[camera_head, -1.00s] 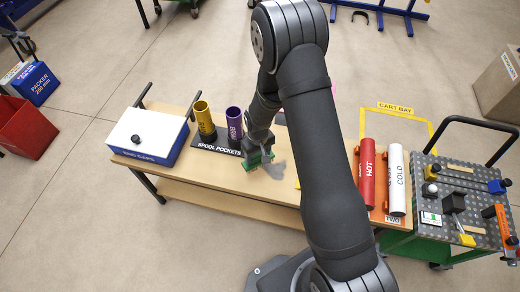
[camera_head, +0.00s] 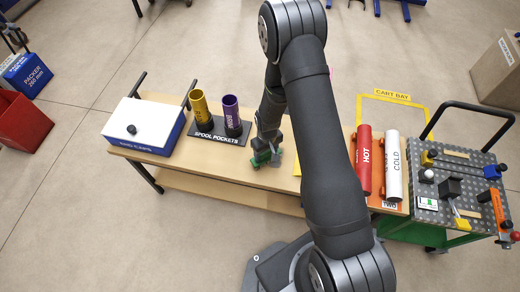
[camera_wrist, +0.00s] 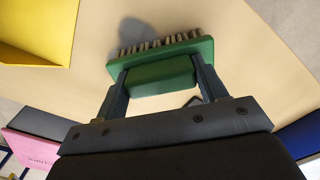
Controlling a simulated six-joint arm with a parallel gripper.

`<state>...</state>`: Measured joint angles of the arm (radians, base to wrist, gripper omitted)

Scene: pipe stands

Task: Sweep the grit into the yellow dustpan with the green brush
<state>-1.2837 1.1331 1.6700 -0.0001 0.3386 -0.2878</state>
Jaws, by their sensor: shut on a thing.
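My gripper (camera_head: 266,150) is shut on the green brush (camera_head: 263,158) above the middle of the wooden table. In the wrist view the gripper (camera_wrist: 160,78) holds the brush (camera_wrist: 158,72) by its block, with a row of pale bristles along its far edge. The yellow dustpan (camera_wrist: 38,28) shows at the upper left of the wrist view, apart from the brush. In the head view only a thin sliver of the dustpan (camera_head: 297,169) shows beside my arm. A grey patch lies beyond the bristles; I cannot tell whether it is grit or shadow.
A white and blue box (camera_head: 146,126) and the spool pockets' black base (camera_head: 207,131) with two tubes stand left on the table (camera_head: 230,176). Red (camera_head: 364,160) and white (camera_head: 394,165) cylinders lie right. A tool cart (camera_head: 462,183) stands at the right end.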

